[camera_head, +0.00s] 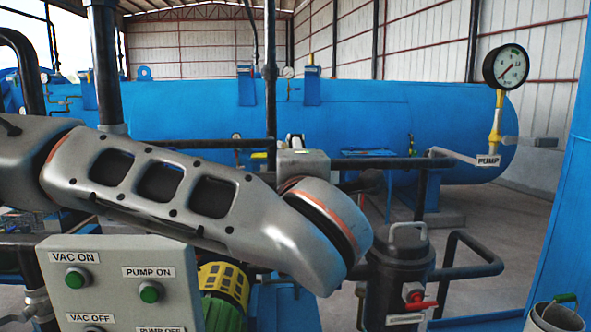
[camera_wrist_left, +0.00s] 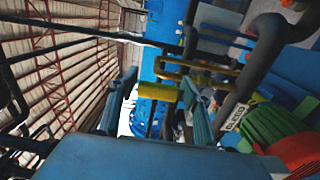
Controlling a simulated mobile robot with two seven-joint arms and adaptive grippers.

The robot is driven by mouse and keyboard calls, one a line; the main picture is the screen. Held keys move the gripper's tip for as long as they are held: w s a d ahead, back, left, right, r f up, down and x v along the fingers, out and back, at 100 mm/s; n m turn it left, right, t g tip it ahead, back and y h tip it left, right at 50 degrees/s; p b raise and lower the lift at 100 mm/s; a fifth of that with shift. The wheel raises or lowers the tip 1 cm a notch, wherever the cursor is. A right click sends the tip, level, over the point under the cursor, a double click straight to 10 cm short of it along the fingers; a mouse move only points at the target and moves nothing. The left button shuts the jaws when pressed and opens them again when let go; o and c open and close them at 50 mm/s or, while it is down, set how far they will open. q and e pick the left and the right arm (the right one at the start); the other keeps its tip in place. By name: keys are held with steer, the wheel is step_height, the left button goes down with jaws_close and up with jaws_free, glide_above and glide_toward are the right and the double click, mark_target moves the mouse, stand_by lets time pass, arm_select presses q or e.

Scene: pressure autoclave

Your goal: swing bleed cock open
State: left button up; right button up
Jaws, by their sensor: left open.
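My left gripper (camera_wrist_left: 160,86) is open in the left wrist view, its two blue-grey fingers set apart. A short yellow bar (camera_wrist_left: 153,94) shows between the fingers; I cannot tell whether they touch it. Yellow pipework (camera_wrist_left: 198,64) runs just beyond the fingers. A white label (camera_wrist_left: 236,116), seeming to read BLEED, is on a dark pipe to the right of the fingers. The yellow bar looks like the bleed cock's handle, but its turn is unclear. In the head view my left arm crosses from the left, and I cannot make out its fingers.
A control box (camera_head: 120,285) with green buttons stands front left. A black pot (camera_head: 398,270) with a red-handled valve (camera_head: 418,301) stands right of my arm. A gauge (camera_head: 506,67) rises at right. The long blue vessel (camera_head: 400,115) lies behind. A bucket (camera_head: 556,318) is lower right.

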arm_select(q)
steer(key=s, duration=1.2)
steer(key=shift+d, duration=0.1)
